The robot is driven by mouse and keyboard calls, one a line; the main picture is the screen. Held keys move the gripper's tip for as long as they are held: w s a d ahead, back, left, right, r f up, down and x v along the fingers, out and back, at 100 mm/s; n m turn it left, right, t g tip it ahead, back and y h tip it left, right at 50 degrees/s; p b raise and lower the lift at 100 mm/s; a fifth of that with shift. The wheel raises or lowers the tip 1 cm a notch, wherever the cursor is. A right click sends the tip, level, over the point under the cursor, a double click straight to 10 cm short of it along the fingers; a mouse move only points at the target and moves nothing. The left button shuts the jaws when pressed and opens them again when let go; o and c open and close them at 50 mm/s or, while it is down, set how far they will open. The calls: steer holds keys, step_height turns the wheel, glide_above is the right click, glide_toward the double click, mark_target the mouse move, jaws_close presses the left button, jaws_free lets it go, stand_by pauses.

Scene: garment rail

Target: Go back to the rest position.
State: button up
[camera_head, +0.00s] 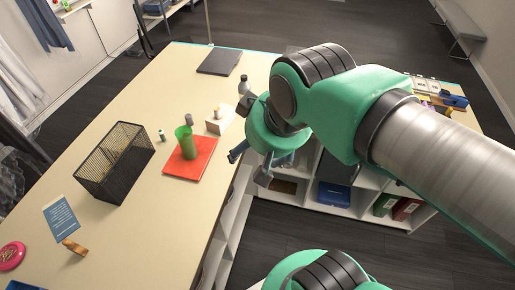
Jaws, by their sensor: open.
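My gripper (250,167) is at the end of my green and grey arm, near the middle of the head view. It hangs just off the table's front edge, to the right of the red mat, and points down and to the left. Its fingers are spread apart and I see nothing between them. My wrist hides part of the gripper and the table behind it.
The table (110,225) carries a black wire basket (117,165), a red mat (203,158) with a green cup (186,143), a white box (220,121) and a dark flat item (219,62). Shelves with binders (405,208) stand below. Dark floor (300,236) is clear in front.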

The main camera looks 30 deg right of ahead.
steer(key=shift+s+f, duration=0.15)
steer(key=shift+s, duration=0.25)
step_height(320, 180, down, 9)
steer(key=b, duration=0.9)
